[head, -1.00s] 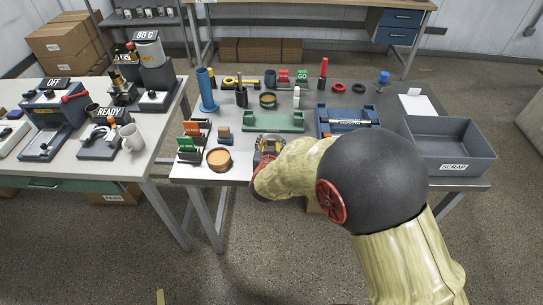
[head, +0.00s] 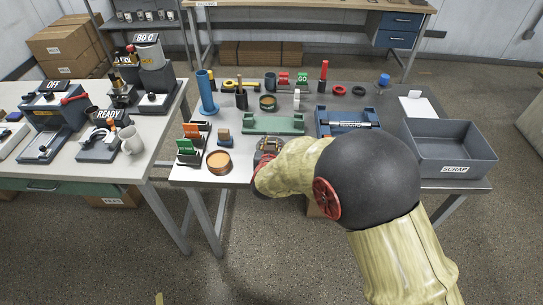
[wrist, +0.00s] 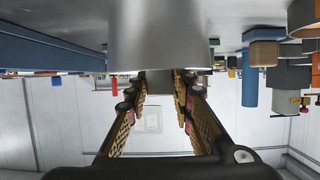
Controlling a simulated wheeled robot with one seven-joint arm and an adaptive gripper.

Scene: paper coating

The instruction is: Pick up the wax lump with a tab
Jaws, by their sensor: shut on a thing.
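In the wrist view, which is upside down, a smooth grey rounded lump (wrist: 160,35) fills the top middle; I take it for the wax lump. A narrower grey part of it, apparently the tab, reaches between my fingers. My gripper (wrist: 159,88) is shut on this part, one finger on each side. In the head view my gripper (head: 268,146) is low at the table's front edge, right of the orange-brown round dish. The lump is mostly hidden there by my arm, and whether it touches the table cannot be told.
A green cradle (head: 273,125) stands behind my gripper. A blue fixture (head: 347,122) and the scrap bin (head: 462,157) are to the right.

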